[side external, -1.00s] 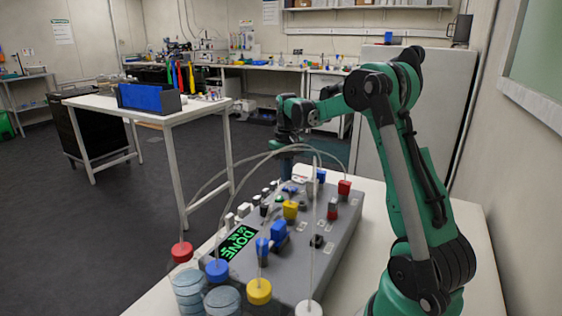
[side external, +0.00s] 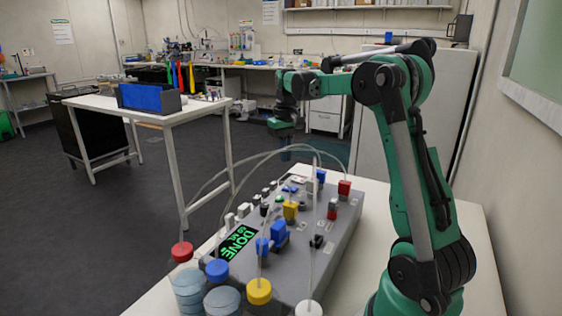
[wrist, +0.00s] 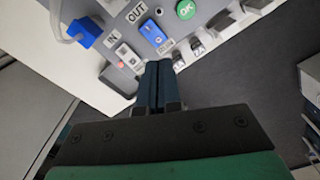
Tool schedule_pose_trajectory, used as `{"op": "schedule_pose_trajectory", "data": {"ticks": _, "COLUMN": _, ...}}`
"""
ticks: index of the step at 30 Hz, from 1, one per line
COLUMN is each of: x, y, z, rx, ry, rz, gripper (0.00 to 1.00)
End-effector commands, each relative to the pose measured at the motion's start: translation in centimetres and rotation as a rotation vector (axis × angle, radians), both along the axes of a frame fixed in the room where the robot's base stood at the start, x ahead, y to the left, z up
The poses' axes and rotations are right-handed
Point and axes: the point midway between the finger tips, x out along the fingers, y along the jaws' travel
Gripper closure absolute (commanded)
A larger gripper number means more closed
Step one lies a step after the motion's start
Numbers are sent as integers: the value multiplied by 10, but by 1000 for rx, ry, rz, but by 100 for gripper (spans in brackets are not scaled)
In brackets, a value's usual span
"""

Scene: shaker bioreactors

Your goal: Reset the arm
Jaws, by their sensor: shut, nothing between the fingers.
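My gripper (wrist: 156,70) shows in the wrist view with its two dark blue fingers pressed together and nothing between them. The fingertips appear over the edge of the grey control box (side external: 335,240), near a blue switch (wrist: 153,33) and the "OUT" label. In the side view my arm reaches out past the far end of the box, with the wrist raised above it. The box's screen (side external: 238,244) reads "DONE" in green letters.
The box stands on a white table (side external: 380,190). Thin tubes arch over it to bottles with red (side external: 182,252), blue (side external: 217,270), yellow (side external: 259,291) and white (side external: 308,309) caps. A green OK button (wrist: 186,9) is close to the fingers. Open floor lies left.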

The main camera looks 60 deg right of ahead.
Motion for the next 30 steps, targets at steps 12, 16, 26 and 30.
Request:
{"op": "schedule_pose_trajectory", "data": {"ticks": 12, "x": -3, "y": 139, "z": 22, "rx": -133, "ry": -264, "rz": 259, "gripper": 100}}
{"op": "schedule_pose_trajectory", "data": {"ticks": 16, "x": -20, "y": 186, "z": 15, "rx": -157, "ry": -386, "rz": 356, "gripper": 100}}
{"op": "schedule_pose_trajectory", "data": {"ticks": 26, "x": -52, "y": 245, "z": -12, "rx": -160, "ry": -588, "rz": 496, "gripper": 100}}
{"op": "schedule_pose_trajectory", "data": {"ticks": 30, "x": -54, "y": 248, "z": -14, "rx": -159, "ry": -600, "rz": 503, "gripper": 100}}
